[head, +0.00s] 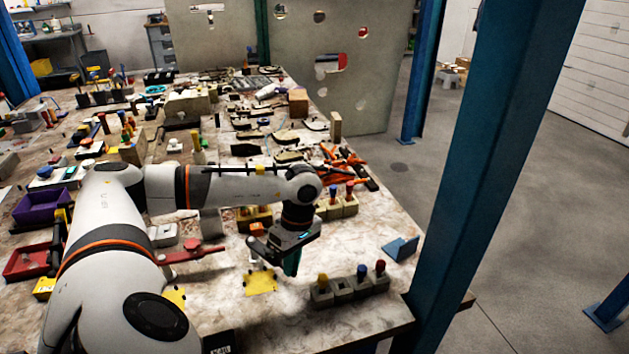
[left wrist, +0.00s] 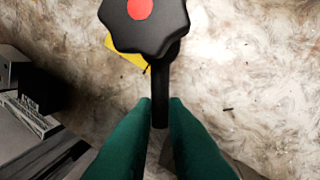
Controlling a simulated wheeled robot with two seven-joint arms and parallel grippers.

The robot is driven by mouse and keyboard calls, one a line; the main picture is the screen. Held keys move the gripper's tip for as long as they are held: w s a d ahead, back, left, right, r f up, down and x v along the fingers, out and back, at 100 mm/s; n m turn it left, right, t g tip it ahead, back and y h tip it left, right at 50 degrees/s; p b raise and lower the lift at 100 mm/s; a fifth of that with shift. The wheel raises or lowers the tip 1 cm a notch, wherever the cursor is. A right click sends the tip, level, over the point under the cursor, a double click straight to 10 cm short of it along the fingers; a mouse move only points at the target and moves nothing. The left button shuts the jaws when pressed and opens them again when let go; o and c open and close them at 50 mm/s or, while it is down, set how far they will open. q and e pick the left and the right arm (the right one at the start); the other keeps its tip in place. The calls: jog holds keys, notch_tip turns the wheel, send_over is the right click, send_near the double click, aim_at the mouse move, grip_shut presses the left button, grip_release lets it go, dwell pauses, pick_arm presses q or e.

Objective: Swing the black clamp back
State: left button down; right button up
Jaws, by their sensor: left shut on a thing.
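The black clamp shows in the left wrist view as a dark bar (left wrist: 160,88) with a lobed black knob (left wrist: 144,20) that has a red centre. My left gripper (left wrist: 160,102) has its green fingers on both sides of the bar, shut on it below the knob. In the head view my left gripper (head: 291,266) points down over the table beside a yellow plate (head: 261,282). The clamp is not clear in the head view, where my gripper and arm cover that spot. My right gripper is not in view.
Grey blocks with coloured pegs (head: 342,291) stand right of my gripper, near the table edge. A blue bracket (head: 401,249) lies farther right. A red-handled tool (head: 192,255) lies to the left. A blue post (head: 480,170) rises by the table's right side.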

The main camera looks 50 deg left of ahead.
pick_arm(q)
jog(key=s+m+b, duration=0.1)
jog(key=s, duration=0.1)
jog(key=s+m+b, duration=0.1)
jog(key=s+m, duration=0.1)
jog(key=shift+f+y, duration=0.2)
jog(key=shift+y, duration=0.1)
jog(key=shift+s+a+r+m+b, duration=0.1)
jog(key=shift+s+a+m+b, duration=0.1)
jog(key=shift+s+m+b, duration=0.4)
jog(key=shift+s+a+m+b, duration=0.15)
jog(key=shift+s+m+b, duration=0.3)
jog(key=shift+s+m, duration=0.2)
jog(key=shift+s+a+r+m+y, duration=0.1)
jog(key=shift+s+m+y, duration=0.15)
jog(key=shift+m+y, duration=0.1)
jog(key=c, duration=1.5)
grip_release()
jog(key=shift+s, duration=0.1)
jog(key=shift+o, duration=0.2)
jog(key=a+v, duration=0.1)
jog(key=v, duration=1.1)
jog(key=shift+d, duration=0.4)
